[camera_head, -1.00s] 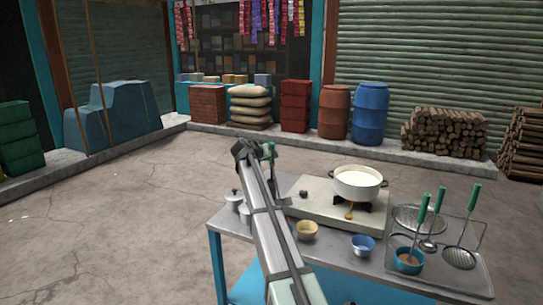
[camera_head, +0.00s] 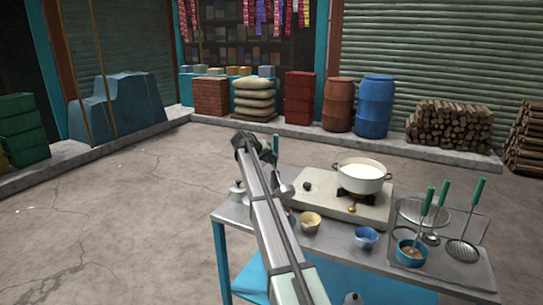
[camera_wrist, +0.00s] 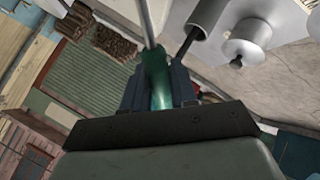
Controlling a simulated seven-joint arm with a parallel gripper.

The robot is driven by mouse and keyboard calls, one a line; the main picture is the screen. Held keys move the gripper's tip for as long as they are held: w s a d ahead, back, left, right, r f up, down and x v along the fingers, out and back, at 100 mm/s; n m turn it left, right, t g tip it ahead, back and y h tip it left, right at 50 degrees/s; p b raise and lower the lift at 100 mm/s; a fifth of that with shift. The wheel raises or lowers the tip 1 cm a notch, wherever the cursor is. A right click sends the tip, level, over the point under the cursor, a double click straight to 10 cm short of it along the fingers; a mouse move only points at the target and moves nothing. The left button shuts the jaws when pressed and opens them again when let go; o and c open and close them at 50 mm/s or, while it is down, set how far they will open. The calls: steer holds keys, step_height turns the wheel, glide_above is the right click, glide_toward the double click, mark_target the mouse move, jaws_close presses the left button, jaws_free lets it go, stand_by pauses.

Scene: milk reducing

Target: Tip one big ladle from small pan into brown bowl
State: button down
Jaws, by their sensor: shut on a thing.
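My gripper (camera_wrist: 160,90) is shut on the green handle of a ladle (camera_wrist: 158,72), whose metal stem runs up out of the wrist view. In the head view the green handle (camera_head: 276,145) stands up beside the end of my arm. A metal ladle cup (camera_head: 284,189) shows just right of the arm, near the stove's left end; its contents cannot be seen. The tan-brown bowl (camera_head: 310,221) stands in front of the stove, right of my arm. I cannot make out the small pan for certain; my arm hides part of the table there.
A white pot of milk (camera_head: 361,178) stands on the stove (camera_head: 328,204). A blue bowl (camera_head: 366,237) is right of the brown bowl. A teal cup (camera_head: 411,254) and green-handled utensils (camera_head: 466,246) are at right. A metal canister (camera_head: 238,192) stands left of my arm.

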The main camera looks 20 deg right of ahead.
step_height(320, 180, down, 9)
steer(key=w+n+g, duration=0.2)
steer(key=g, duration=0.2)
steer(key=shift+f, duration=0.2)
stand_by(0.4)
steer(key=shift+w, duration=0.1)
